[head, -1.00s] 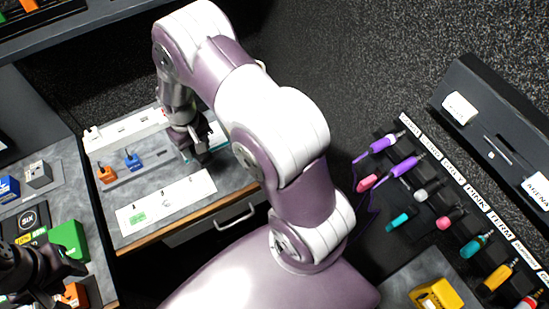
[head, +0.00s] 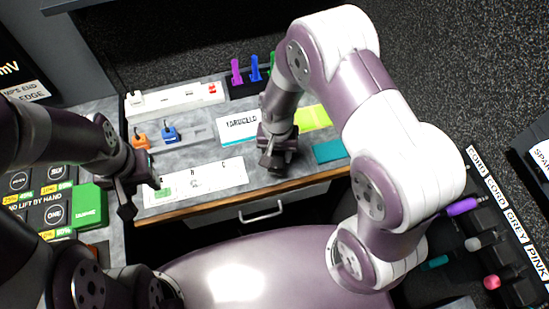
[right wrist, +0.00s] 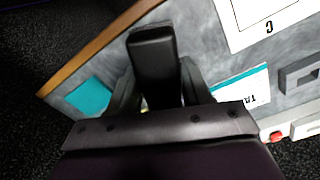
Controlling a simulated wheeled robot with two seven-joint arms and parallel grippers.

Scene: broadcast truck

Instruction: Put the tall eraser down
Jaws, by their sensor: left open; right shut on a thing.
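My right gripper (head: 270,160) is over the grey counter, to the right of the white lettered card. It is shut on a dark, tall block, the tall eraser (right wrist: 153,60), which juts out between its fingers in the right wrist view. In the head view the eraser is hard to tell from the dark gripper. I cannot tell whether it touches the counter. My left gripper (head: 132,195) is open and empty near the counter's front left, left of the white A-B-C strip (head: 200,183).
A teal patch (head: 330,150) and a yellow-green patch (head: 313,117) lie right of my right gripper. The lettered card (head: 238,127) is at its left. Orange (head: 140,141) and blue (head: 169,134) pieces stand further left. Purple and blue upright pieces stand behind. A drawer handle (head: 261,212) is below the front edge.

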